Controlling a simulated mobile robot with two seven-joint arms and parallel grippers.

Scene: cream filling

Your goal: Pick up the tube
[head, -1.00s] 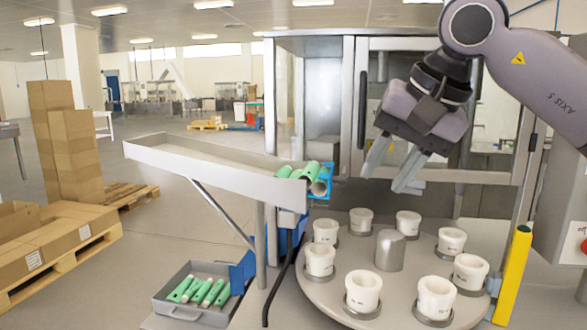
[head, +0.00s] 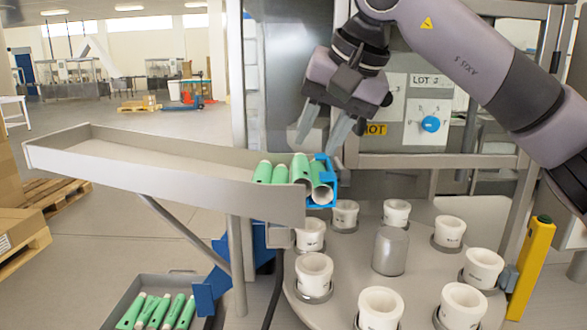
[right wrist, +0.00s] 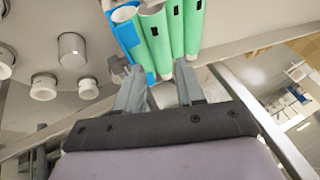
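Several green tubes (head: 300,168) lie side by side at the right end of a sloped grey chute (head: 150,175), against a blue end stop (head: 330,182). The rightmost tube (head: 320,184) shows its open white end. My right gripper (head: 322,142) is open and empty, its fingers pointing down just above the tubes. In the right wrist view the open fingers (right wrist: 160,88) are near the tubes (right wrist: 155,38), with no tube visibly between them. My left gripper is not in view.
A round table with white cups (head: 314,270) and a grey central cylinder (head: 390,250) stands below right. A grey tray (head: 112,318) with several green tubes is at lower left. A yellow post (head: 530,268) stands at right. A glazed cabinet stands behind.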

